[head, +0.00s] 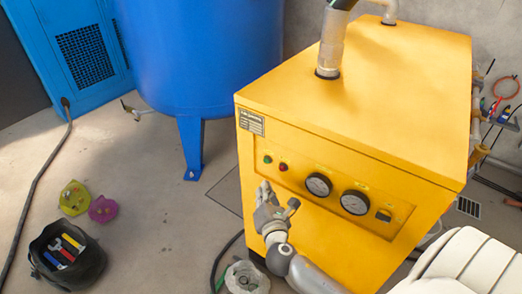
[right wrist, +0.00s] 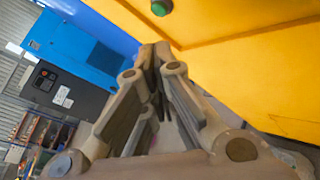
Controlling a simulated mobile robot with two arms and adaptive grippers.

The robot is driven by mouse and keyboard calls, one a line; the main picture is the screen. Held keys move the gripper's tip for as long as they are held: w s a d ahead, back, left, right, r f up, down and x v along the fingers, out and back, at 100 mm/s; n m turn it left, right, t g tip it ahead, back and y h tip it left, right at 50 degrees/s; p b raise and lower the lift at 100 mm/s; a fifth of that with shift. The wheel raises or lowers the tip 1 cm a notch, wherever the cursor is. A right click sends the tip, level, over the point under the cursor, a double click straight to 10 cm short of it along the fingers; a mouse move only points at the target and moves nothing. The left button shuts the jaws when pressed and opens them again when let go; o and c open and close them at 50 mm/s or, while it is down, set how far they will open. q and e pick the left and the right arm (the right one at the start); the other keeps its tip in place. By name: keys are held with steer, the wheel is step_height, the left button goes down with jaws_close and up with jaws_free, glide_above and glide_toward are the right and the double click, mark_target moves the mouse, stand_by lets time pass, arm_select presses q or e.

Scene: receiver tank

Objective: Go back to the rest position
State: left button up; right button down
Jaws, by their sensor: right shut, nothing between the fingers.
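My right gripper (head: 270,198) is in front of the yellow machine's (head: 350,100) front panel, at its lower left, below a green button (head: 267,159) and a red button (head: 283,167). In the right wrist view my right gripper (right wrist: 153,55) is shut with its fingertips together and nothing between them. The green button (right wrist: 161,8) shows above the fingertips there, apart from them. My left gripper does not show in either view.
A blue tank (head: 200,60) on legs stands left of the yellow machine. A black tool bag (head: 68,255) and two small pieces, yellow-green (head: 74,197) and magenta (head: 103,209), lie on the floor at left. A dark hose (head: 40,185) runs along the left floor.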

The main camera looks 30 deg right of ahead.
steer(key=s+a+f+m+g+y, duration=0.1)
steer(key=s+f+m+g, duration=0.25)
steer(key=f, duration=0.65)
steer(key=s+a+f+m+g+y, duration=0.15)
steer(key=s+f, duration=0.35)
steer(key=f, duration=0.6)
steer(key=s+f+m+g+y, duration=0.1)
steer(key=s+f+m+g, duration=0.3)
steer(key=f, duration=0.6)
steer(key=s+a+f+m+g+y, duration=0.1)
steer(key=s+f+m, duration=0.3)
steer(key=s, duration=0.6)
steer(key=s+a+f+m+g, duration=0.2)
steer(key=s+f+m, duration=0.2)
steer(key=s+f, duration=0.3)
steer(key=s+a+f+m+g+y, duration=0.1)
steer(key=s+f+m, duration=0.3)
steer(key=s, duration=0.9)
steer(key=shift+s+a+f+m+g+y, duration=0.25)
steer(key=shift+s+f+m+g+y, duration=0.25)
steer(key=shift+f, duration=0.4)
steer(key=shift+w, duration=0.1)
